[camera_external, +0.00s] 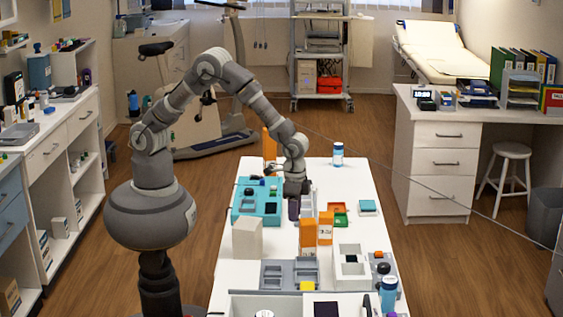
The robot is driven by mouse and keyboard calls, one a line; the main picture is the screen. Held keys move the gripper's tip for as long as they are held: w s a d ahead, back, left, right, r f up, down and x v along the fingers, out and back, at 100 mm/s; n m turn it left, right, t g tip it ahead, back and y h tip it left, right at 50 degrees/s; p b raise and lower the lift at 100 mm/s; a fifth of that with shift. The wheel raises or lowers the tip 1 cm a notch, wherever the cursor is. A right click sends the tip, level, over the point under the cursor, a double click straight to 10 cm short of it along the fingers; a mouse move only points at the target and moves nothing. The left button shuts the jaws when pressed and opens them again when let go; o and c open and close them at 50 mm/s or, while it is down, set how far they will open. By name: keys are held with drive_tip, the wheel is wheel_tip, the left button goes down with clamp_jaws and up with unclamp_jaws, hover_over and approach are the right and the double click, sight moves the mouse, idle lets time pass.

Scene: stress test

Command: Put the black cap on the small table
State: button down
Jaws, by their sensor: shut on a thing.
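My gripper (297,190) points down, low over the white table (235,278), between the teal tray and the grey and orange boxes. It is shut on a small dark thing, mostly hidden by the fingers; I cannot tell whether this is the black cap. A dark purple upright thing (293,209) shows just below and left of the fingers; I cannot tell if it touches them. A small dark round thing (383,268) sits near the table's right edge. Which surface is the small table is not clear.
The teal tray (243,215) holds small items left of my gripper. A blue bottle (338,154) stands at the back.

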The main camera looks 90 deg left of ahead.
drive_tip(key=r, duration=0.8)
drive_tip(key=shift+s+d+r, duration=0.15)
drive_tip(key=shift+s+d, duration=0.15)
drive_tip(key=shift+d, duration=0.05)
drive_tip(key=shift+m, duration=0.5)
drive_tip(key=s+d, duration=0.3)
drive_tip(key=s, duration=0.1)
drive_tip(key=s+d+p, duration=0.1)
drive_tip(key=s+d, duration=0.2)
drive_tip(key=s, duration=0.1)
drive_tip(key=s+d+p, duration=0.1)
drive_tip(key=s+d, duration=0.2)
drive_tip(key=s, duration=0.1)
drive_tip(key=shift+s+d, duration=0.15)
drive_tip(key=shift+s, duration=0.1)
drive_tip(key=s+d+p, duration=0.2)
drive_tip(key=s+d, duration=0.1)
drive_tip(key=s, duration=0.9)
drive_tip(key=b, duration=0.3)
hover_over(237, 268)
drive_tip(key=shift+m, duration=0.3)
wheel_tip(237, 268, down, 7)
drive_tip(key=shift+d+r, duration=0.1)
drive_tip(key=shift+d, duration=0.05)
drive_tip(key=shift+f+b, duration=0.85)
drive_tip(key=shift+f, duration=0.85)
